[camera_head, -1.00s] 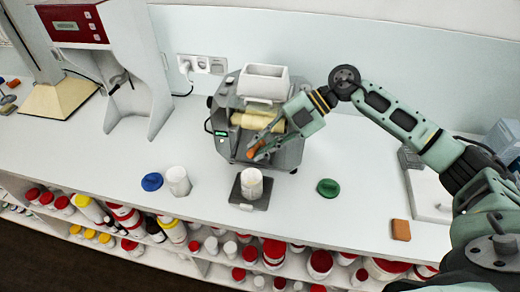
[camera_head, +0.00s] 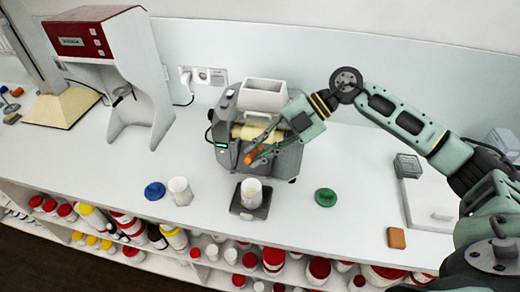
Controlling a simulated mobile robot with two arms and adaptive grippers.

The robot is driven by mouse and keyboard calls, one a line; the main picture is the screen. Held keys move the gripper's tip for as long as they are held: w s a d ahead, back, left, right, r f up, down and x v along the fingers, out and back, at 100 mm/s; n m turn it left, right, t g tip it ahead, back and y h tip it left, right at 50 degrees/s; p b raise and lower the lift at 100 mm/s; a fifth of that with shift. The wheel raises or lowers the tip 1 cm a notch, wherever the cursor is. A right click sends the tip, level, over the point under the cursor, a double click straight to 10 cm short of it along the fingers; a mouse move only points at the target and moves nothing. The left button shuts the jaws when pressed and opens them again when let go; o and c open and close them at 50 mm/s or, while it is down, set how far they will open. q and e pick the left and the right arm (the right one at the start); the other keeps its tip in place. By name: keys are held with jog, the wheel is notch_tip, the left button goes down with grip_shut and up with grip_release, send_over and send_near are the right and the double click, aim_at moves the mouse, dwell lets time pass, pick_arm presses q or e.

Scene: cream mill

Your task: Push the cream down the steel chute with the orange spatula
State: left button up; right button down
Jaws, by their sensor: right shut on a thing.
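The cream mill (camera_head: 225,158) stands at the back middle of the counter, with a white hopper on top and pale rollers (camera_head: 246,132). My right gripper (camera_head: 258,153) is shut on the orange spatula (camera_head: 254,157) at the mill's front, just below the rollers. The gripper covers much of the spatula and the steel chute, so I cannot tell whether the spatula touches the chute. A white jar (camera_head: 251,190) stands on a dark plate (camera_head: 241,211) in front of the mill. Its top looks open, with something pale inside. My left gripper is not in view.
A blue lid (camera_head: 154,193) and a white jar (camera_head: 180,190) are left of the plate. A green lid (camera_head: 326,197) and an orange block (camera_head: 396,238) lie to the right. A red-and-white machine (camera_head: 100,45) stands at left. Shelves below hold several jars.

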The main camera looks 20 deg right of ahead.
jog(key=shift+r, duration=0.2)
jog(key=shift+s+a+r, duration=0.2)
jog(key=shift+s+r, duration=0.1)
jog(key=shift+r, duration=0.4)
jog(key=shift+s+a+r, duration=0.2)
jog(key=shift+s+r, duration=0.05)
jog(key=shift+r, duration=0.4)
